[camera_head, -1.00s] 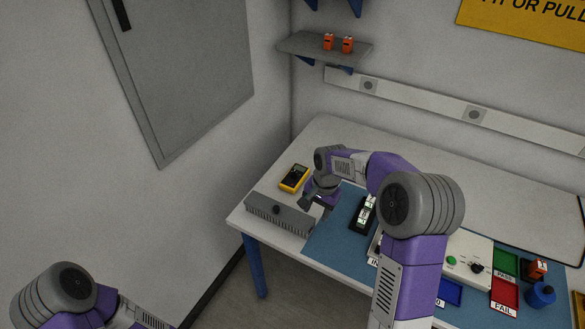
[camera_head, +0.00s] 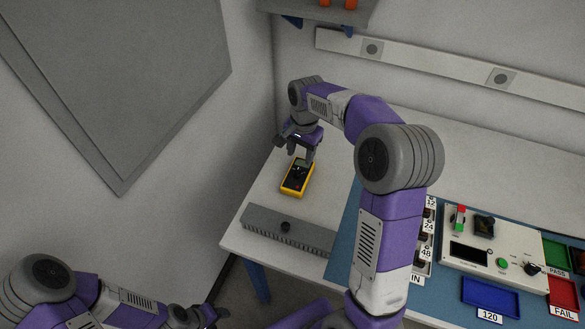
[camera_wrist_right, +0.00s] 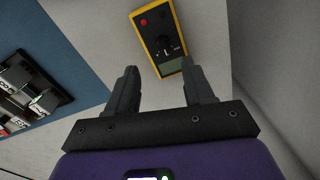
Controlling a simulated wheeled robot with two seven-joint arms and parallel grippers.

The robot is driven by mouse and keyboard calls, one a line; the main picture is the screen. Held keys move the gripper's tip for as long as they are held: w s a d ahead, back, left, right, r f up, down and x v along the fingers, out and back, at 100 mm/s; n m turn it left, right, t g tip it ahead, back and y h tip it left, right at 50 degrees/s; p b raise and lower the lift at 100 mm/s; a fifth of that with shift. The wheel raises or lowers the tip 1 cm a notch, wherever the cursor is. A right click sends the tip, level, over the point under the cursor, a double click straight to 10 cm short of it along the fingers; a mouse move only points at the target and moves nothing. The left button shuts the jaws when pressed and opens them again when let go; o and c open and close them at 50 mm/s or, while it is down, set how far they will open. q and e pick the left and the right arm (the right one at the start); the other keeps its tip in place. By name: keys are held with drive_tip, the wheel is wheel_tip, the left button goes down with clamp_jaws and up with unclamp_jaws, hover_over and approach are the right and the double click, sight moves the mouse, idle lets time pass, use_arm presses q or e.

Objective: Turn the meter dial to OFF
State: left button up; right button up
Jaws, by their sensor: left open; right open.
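The meter (camera_head: 298,177) is a yellow-edged black handheld unit lying on the white table near its left end. Its dark round dial (camera_wrist_right: 166,45) shows in the right wrist view, with a greenish display (camera_wrist_right: 172,66) on the gripper side; the dial's setting is too small to read. My right gripper (camera_head: 301,154) is above the far end of the meter, empty. Its two fingers (camera_wrist_right: 157,82) are apart in the wrist view and do not appear to touch the meter. My left gripper (camera_head: 212,317) is low at the bottom left, away from the table, open.
A grey brush-like strip (camera_head: 292,231) lies in front of the meter. To the right are a blue mat (camera_head: 343,262), a control panel (camera_head: 495,258) and coloured trays (camera_head: 490,297).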

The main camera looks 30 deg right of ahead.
sight(298, 170)
drive_tip(key=shift+w+f, duration=0.35)
drive_tip(key=shift+f, duration=0.3)
drive_tip(key=shift+f+b, duration=0.25)
drive_tip(key=shift+b, duration=0.1)
wheel_tip(298, 170, down, 7)
drive_tip(key=shift+w+a+r+b, duration=0.1)
drive_tip(key=shift+w+b, duration=0.05)
drive_tip(key=shift+b, duration=1)
use_arm(q)
drive_tip(key=f, duration=0.3)
drive_tip(key=shift+w+f, duration=0.3)
use_arm(e)
clamp_jaws()
